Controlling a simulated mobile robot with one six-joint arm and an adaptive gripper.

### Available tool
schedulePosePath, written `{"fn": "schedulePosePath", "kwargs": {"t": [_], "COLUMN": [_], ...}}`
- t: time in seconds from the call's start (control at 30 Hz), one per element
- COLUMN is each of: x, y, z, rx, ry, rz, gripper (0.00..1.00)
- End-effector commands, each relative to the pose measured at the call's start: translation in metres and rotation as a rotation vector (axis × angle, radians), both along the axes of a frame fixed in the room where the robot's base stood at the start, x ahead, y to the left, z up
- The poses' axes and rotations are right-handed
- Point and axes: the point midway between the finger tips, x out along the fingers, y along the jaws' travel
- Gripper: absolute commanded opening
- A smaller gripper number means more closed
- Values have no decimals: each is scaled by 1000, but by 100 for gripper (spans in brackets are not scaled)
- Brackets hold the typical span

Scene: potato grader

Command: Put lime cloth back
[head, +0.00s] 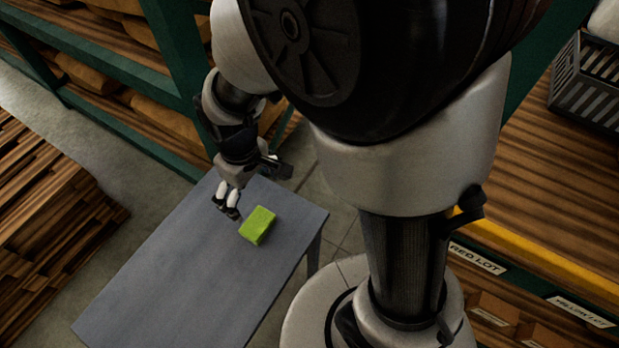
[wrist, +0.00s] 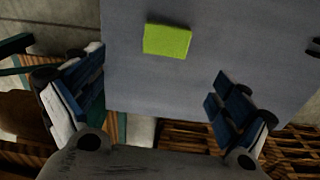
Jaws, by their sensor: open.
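The lime cloth (head: 258,225) is a small bright green block shape lying on a grey table (head: 190,262), near the table's far right edge. In the wrist view the cloth (wrist: 167,40) shows beyond the fingertips, a little left of centre. My gripper (head: 228,212) is above the table, just left of the cloth in the head view. In the wrist view my gripper (wrist: 158,97) has its two fingers wide apart with nothing between them. I cannot tell its exact height above the table.
Stacked wooden slats (head: 45,215) stand left of the table. A green-framed rack (head: 178,70) with sacks is behind it. To the right are a wooden surface with a grey crate (head: 590,85) and a shelf edge labelled RED LOT (head: 477,258). Most of the tabletop is bare.

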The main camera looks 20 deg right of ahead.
Motion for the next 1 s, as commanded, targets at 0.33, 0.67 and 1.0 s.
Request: {"fn": "schedulePosePath", "kwargs": {"t": [0.33,0.67,1.0], "x": [-63,-125,-131], "y": [-64,-92,-94], "z": [130,168,170], "rx": [64,102,105], "ry": [-214,-340,-350], "rz": [-309,-500,-518], "gripper": [94,94,94]}}
